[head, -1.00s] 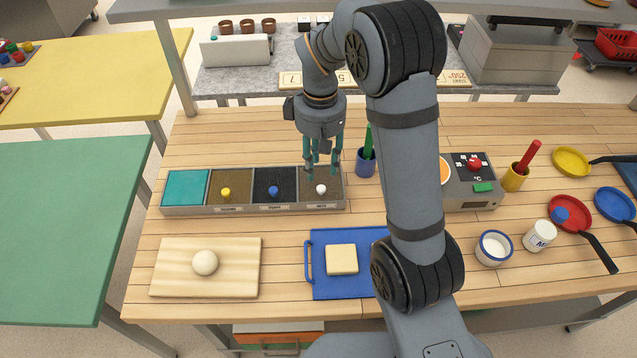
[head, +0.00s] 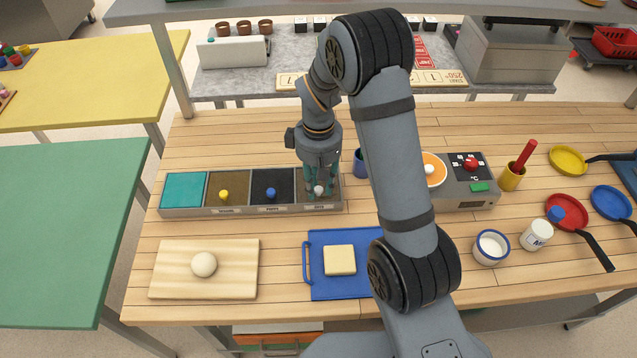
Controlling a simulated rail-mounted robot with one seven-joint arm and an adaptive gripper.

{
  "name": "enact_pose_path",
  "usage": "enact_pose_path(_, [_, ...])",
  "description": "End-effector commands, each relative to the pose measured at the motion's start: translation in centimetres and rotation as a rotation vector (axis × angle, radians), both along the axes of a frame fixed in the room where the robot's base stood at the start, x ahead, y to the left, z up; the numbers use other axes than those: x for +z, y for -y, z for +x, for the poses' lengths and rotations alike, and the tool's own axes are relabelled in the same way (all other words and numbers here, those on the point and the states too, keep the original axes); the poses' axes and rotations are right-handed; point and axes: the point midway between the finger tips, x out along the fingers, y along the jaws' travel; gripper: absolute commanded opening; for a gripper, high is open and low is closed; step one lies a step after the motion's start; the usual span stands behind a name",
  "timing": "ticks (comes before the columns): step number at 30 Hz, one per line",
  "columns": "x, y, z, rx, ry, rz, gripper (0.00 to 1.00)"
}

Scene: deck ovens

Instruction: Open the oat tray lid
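A long grey tray unit (head: 250,211) stands on the wooden table. Its right end compartment has a dark lid (head: 294,194) with a white knob (head: 319,191). The small label below it seems to read oats. The lid lies flat in its compartment. My gripper (head: 319,188) points down over this lid, its teal fingertips at the white knob, one on either side. I cannot tell whether the fingers touch the knob or have closed on it. The gripper hides part of the lid.
To the left are a lid with a blue knob (head: 270,193), a lid with a yellow knob (head: 224,194) and an open teal compartment (head: 184,189). A blue cup (head: 360,163) stands close right of my gripper. A blue board (head: 316,270) lies in front.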

Motion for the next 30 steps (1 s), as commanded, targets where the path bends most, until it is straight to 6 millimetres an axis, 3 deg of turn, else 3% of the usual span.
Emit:
enact_pose_path(13, [0.02, 0.00, 0.01, 0.000, 0.000, 0.000, 0.00])
enact_pose_path(30, [0.04, -0.01, 0.01, 0.000, 0.000, 0.000, 0.00])
